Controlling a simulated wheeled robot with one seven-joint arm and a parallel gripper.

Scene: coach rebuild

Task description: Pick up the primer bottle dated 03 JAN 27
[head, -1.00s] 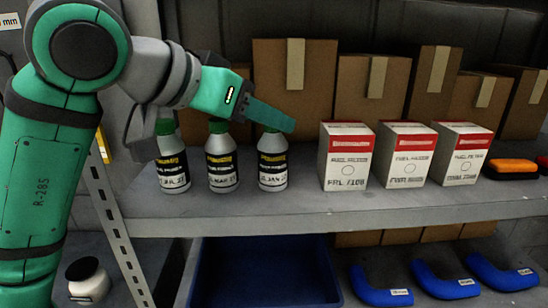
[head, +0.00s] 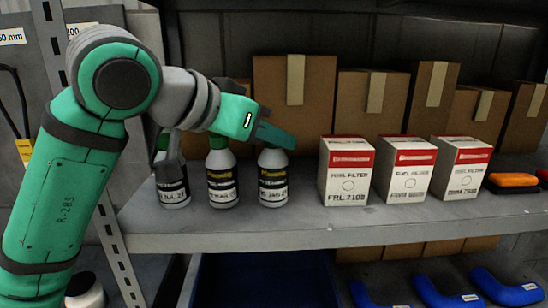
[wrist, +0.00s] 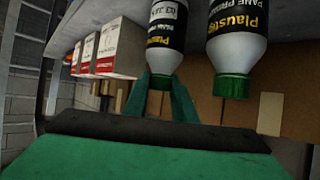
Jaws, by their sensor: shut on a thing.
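Three primer bottles with dark labels stand in a row on the shelf. The right bottle (head: 272,185) has a label whose month reads JAN; the rest of its date is blurred. My gripper (head: 276,138) is shut on this bottle at its cap, which the fingers mostly hide. The bottle still appears to rest on the shelf. In the wrist view, which is upside down, the held bottle (wrist: 166,45) sits between the fingers. The middle bottle (head: 221,180) is beside it, with a green cap in the wrist view. The left bottle (head: 172,190) is partly hidden by my arm.
Three red-and-white fuel filter boxes (head: 347,180) stand to the right on the same shelf (head: 300,236). Cardboard boxes (head: 295,100) line the back. An orange-and-black item (head: 513,180) lies at far right. A blue bin (head: 265,280) and blue hoses (head: 440,296) are below.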

